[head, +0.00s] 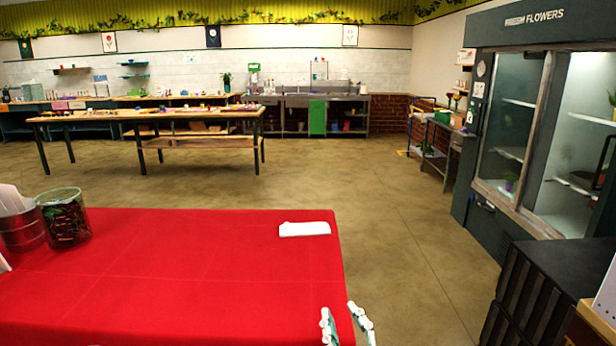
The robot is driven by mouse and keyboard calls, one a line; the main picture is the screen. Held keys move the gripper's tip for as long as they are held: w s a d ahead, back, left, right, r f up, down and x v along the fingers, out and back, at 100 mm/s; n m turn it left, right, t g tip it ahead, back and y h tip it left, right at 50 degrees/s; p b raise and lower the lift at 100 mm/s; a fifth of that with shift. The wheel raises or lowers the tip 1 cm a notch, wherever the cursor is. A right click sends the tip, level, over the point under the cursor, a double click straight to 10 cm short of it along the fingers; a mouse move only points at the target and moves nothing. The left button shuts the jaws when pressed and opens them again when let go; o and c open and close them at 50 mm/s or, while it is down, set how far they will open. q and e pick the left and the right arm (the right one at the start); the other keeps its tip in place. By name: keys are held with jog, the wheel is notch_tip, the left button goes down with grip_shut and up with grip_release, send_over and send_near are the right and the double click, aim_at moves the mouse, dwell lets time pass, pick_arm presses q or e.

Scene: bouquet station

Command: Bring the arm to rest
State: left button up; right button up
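My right gripper (340,310) shows at the bottom of the head view, at the right front corner of the table with the red cloth (200,270). Its two pale fingers stand apart with a gap, and I see nothing between them. The rest of the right arm is cut off by the lower edge of the picture. My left gripper and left arm are not in the picture.
A white flat object (304,229) lies near the red table's far right corner. A glass container (64,218) and a metal container (24,230) stand at its left. Dark crates (535,285) stand at right, before the flower fridge (540,130). Open floor lies between.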

jog(key=s+d+f+m+g+h, duration=0.2)
jog(key=s+d+f+g, duration=0.25)
jog(key=f, duration=0.35)
jog(key=s+d+f+m+g+h, duration=0.25)
jog(key=s+d+f, duration=0.2)
jog(key=f, duration=0.25)
jog(key=s+d+f+g, duration=0.3)
jog(key=s+f+g, duration=0.15)
jog(key=s, duration=0.45)
jog(key=s+d+f+g, duration=0.2)
jog(key=s+f+g, duration=0.3)
jog(key=s, duration=0.4)
notch_tip(320, 180, down, 26)
jog(key=s, duration=0.2)
jog(key=s+d+f+g, duration=0.1)
jog(key=s+d+f, duration=0.2)
jog(key=s+f, duration=1.3)
jog(key=shift+s+d, duration=0.15)
